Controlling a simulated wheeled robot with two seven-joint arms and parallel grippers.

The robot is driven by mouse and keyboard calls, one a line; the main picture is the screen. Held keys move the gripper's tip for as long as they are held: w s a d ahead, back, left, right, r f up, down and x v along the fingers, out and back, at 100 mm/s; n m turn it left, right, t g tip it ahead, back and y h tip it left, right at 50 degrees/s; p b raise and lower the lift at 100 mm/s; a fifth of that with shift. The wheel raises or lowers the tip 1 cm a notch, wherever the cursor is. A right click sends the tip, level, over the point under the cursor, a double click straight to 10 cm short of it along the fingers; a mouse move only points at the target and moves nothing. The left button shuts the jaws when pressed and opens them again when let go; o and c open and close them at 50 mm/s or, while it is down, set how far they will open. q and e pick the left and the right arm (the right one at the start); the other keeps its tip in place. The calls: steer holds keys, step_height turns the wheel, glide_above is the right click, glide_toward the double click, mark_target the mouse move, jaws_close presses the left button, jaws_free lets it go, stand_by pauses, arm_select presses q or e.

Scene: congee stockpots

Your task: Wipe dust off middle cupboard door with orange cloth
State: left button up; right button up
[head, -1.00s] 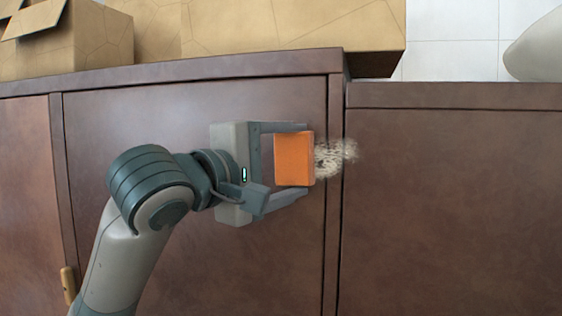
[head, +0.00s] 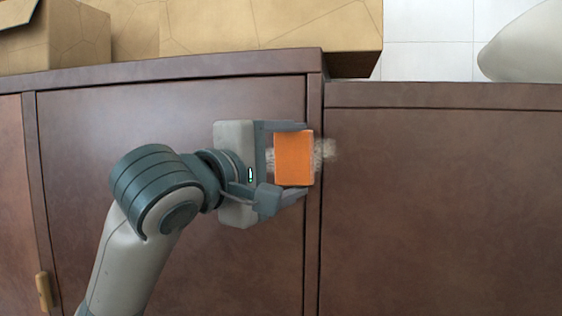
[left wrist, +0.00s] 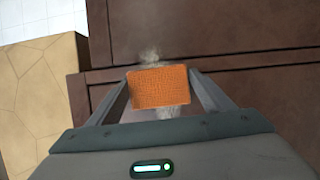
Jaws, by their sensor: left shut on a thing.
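The orange cloth (head: 293,158), shaped like a block, is held between the fingers of my left gripper (head: 300,160). In the left wrist view the cloth (left wrist: 160,87) fills the space between the fingertips. The brown middle cupboard door (head: 120,110) lies behind the gripper. A pale grey dust patch (head: 325,150) shows at the door's right edge, on both sides of the cloth, which hides its middle. The dust (left wrist: 150,55) also shows above and below the cloth in the left wrist view. Whether the cloth touches the door is unclear. My right gripper is out of view.
A right door (head: 440,200) is clear, and a left door (head: 15,180) with a wooden handle (head: 44,291) is partly in view. A pale rounded object (head: 525,45) is at the top right.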

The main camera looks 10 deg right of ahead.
arm_select(q)
steer(key=shift+s+d, duration=0.1)
steer(key=shift+d, duration=0.1)
stand_by(0.3)
steer(key=shift+s+d, duration=0.25)
steer(key=shift+d, duration=0.6)
steer(key=shift+s+d, duration=0.25)
steer(key=shift+d, duration=0.55)
steer(key=shift+s+d+b, duration=0.2)
steer(key=shift+s+d, duration=0.1)
steer(key=shift+d, duration=0.6)
steer(key=shift+s+d+b, duration=0.15)
steer(key=shift+s+d, duration=0.1)
steer(key=shift+d, duration=0.6)
steer(key=shift+w+a, duration=0.1)
steer(key=shift+a, duration=0.1)
steer(key=shift+w+a, duration=0.25)
steer(key=shift+a, duration=0.55)
steer(key=shift+w+a, duration=0.2)
steer(key=shift+a, duration=0.6)
steer(key=shift+a, duration=0.1)
steer(key=shift+w+a, duration=0.3)
steer(key=shift+a, duration=0.5)
steer(key=shift+w+a, duration=0.3)
steer(key=shift+a, duration=0.5)
steer(key=shift+a, duration=0.1)
